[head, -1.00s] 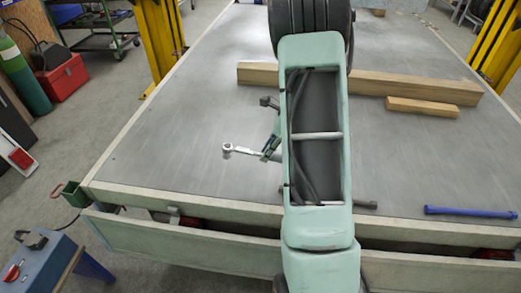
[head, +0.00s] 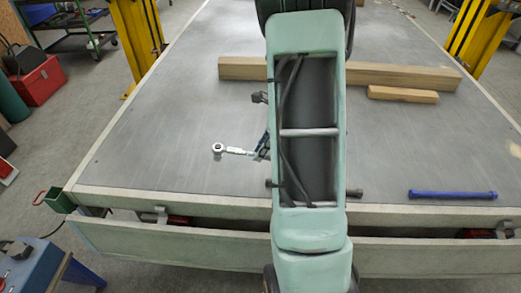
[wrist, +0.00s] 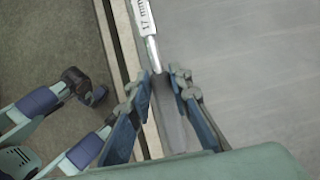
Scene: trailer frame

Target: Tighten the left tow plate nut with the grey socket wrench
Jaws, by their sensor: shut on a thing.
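The grey socket wrench (head: 233,151) is held over the trailer bed, left of my arm in the head view. Its round head points left. In the wrist view its shaft (wrist: 150,45), with a 17 mm marking, runs up from between my fingers. My gripper (wrist: 158,88) is shut on the wrench; in the head view it is partly hidden behind my arm. I cannot make out the left tow plate nut.
A blue bar (head: 453,194) lies near the bed's front right edge. A long wooden beam (head: 400,77) and a shorter block (head: 403,94) lie farther back. Yellow posts (head: 137,40) stand beside the bed. A blue box (head: 28,266) is at the front left. The left bed area is clear.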

